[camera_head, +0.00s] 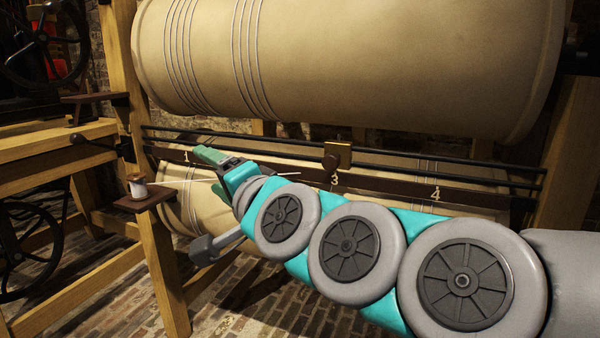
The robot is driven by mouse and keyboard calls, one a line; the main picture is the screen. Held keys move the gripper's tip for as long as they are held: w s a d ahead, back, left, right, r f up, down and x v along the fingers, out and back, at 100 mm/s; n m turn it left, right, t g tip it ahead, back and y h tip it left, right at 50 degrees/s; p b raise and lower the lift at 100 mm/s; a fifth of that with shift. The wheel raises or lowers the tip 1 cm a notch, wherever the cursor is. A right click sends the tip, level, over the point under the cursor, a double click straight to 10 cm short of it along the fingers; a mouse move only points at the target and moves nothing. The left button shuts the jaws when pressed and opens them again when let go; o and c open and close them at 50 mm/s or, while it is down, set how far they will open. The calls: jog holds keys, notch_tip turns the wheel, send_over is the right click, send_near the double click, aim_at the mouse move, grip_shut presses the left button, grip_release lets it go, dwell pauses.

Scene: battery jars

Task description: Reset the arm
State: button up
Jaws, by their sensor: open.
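My gripper (210,155) is at the end of my teal and grey arm, which reaches in from the lower right. It is in front of the dark numbered rail, near the mark 1 and below the large tan roller. The jaws are open, and I see nothing held between them. The arm is stretched out to the left across the front of the wooden frame. Part of the rail is hidden behind the gripper and arm.
A white spool (138,186) stands on a small wooden shelf (150,199) left of my gripper. The big roller (350,60) hangs above. Brick floor (100,300) shows below.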

jog(key=s+d+f+n+g+h+p, duration=0.1)
jog(key=s+d+f+n+g+h, duration=0.2)
jog(key=f, duration=0.4)
jog(key=s+d+f+n+g+h+p, duration=0.1)
jog(key=s+d+f+g, duration=0.1)
jog(key=d+f, duration=0.35)
jog(key=s+d+f+n+g+h+p, duration=0.1)
jog(key=s+d+f+n+g+h, duration=0.15)
jog(key=f, duration=0.55)
jog(key=s+d+f+g+h+p, duration=0.1)
jog(key=s+d+f+g, duration=0.3)
jog(key=s+d, duration=0.4)
jog(key=s+d+f+g+h+p, duration=0.1)
jog(key=s+d+f+g+h, duration=0.2)
jog(key=s+d, duration=0.5)
jog(key=shift+s+d+f+g+h, duration=0.35)
jog(key=shift+s+f+g, duration=0.2)
jog(key=shift+s, duration=0.3)
